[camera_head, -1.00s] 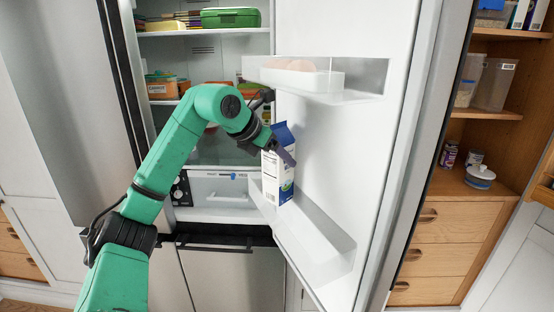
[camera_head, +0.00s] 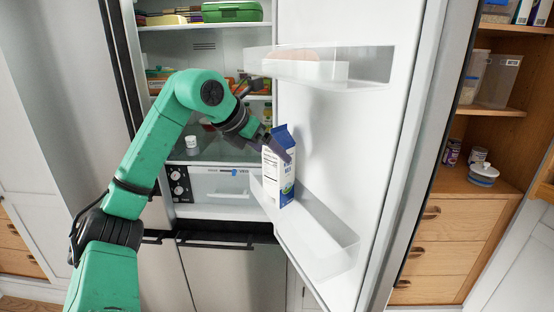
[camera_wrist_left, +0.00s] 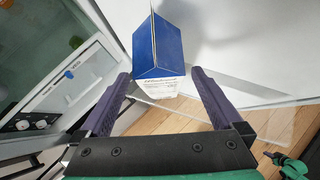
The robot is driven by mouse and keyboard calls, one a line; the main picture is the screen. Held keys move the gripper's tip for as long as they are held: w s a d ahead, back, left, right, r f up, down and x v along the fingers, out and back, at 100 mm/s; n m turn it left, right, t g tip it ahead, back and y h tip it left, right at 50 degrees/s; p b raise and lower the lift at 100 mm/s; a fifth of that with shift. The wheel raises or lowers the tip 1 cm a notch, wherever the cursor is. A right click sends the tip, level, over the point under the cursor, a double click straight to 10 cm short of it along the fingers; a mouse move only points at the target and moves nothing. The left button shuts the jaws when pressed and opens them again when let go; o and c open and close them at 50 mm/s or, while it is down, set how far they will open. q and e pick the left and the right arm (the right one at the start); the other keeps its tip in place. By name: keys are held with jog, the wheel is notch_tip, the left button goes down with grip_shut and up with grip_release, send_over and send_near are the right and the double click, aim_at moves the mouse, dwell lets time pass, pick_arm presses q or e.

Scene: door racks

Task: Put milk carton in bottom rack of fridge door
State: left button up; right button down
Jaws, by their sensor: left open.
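The milk carton (camera_head: 279,172), white with a blue gable top, stands about upright in the bottom rack (camera_head: 318,238) of the open fridge door, at the rack's end near the fridge body. My left gripper (camera_head: 272,149) is beside the carton's upper part. In the left wrist view the carton (camera_wrist_left: 160,52) is just beyond the open fingertips of the left gripper (camera_wrist_left: 160,84), with no finger closed on it. The carton's base is hidden behind the rack's front wall.
The upper door rack (camera_head: 310,70) holds eggs and sits above the carton. Fridge shelves with a green box (camera_head: 232,11) are behind my arm. A wooden cabinet (camera_head: 440,240) is at the right. The near part of the bottom rack is free.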

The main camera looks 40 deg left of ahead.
pick_arm(q)
jog(key=v, duration=0.7)
jog(key=shift+s+p, duration=0.2)
jog(key=shift+p, duration=0.1)
jog(key=shift+r, duration=0.15)
